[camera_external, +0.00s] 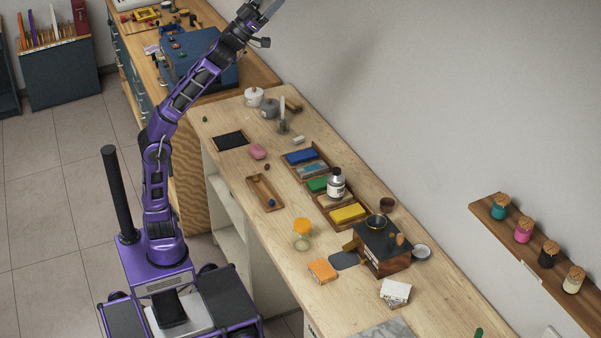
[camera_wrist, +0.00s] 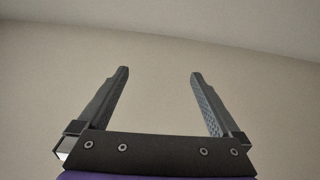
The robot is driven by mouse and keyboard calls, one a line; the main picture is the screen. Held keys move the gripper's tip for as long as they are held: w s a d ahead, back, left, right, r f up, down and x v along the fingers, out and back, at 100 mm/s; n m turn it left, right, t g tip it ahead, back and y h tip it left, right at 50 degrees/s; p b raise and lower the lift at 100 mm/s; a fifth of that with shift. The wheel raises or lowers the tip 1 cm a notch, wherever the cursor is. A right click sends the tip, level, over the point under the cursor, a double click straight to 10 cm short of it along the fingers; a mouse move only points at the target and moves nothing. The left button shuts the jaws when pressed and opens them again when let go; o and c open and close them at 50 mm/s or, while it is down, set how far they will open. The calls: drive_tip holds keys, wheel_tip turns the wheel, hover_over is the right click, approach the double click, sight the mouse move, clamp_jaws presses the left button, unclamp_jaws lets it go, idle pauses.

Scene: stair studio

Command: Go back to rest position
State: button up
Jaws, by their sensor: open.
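My gripper (camera_external: 268,10) is at the top of the external view, raised high above the far end of the wooden table and partly cut off by the picture's edge. My purple arm reaches up and to the right from its base. In the wrist view my gripper (camera_wrist: 159,75) has its two fingers wide apart, with nothing between them. Only a plain wall and a lighter band above it show behind the fingers there.
The wooden table (camera_external: 225,175) holds several items: a dark box (camera_external: 385,262), a white bottle (camera_external: 336,184), a jar with an orange lid (camera_external: 302,238) and coloured blocks in trays. A wall shelf (camera_external: 534,262) with several jars is at right. Tiled floor (camera_external: 50,220) is clear at left.

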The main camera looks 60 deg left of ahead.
drive_tip(key=w+a+f+n+g+y, duration=0.1)
drive_tip(key=w+f+g+y, duration=0.3)
drive_tip(key=f, duration=0.6)
drive_tip(key=w+a+f+n+g+y, duration=0.1)
drive_tip(key=w+f+g+y, duration=0.3)
drive_tip(key=f, duration=0.7)
drive_tip(key=a+f+g+y+p, duration=0.1)
drive_tip(key=a+f, duration=0.4)
drive_tip(key=f, duration=0.5)
drive_tip(key=s+a+f+g+h, duration=0.1)
drive_tip(key=s+a+f+g, duration=0.2)
drive_tip(key=s+f, duration=0.4)
drive_tip(key=s+a+f+n+g+h+p, duration=0.1)
drive_tip(key=s+a+f+g, duration=0.2)
drive_tip(key=f, duration=1.6)
drive_tip(key=s+a+f+g+h, duration=0.2)
drive_tip(key=s+f+g, duration=0.4)
drive_tip(key=s+f, duration=0.6)
drive_tip(key=shift+a+f, duration=0.65)
drive_tip(key=shift+f, duration=0.2)
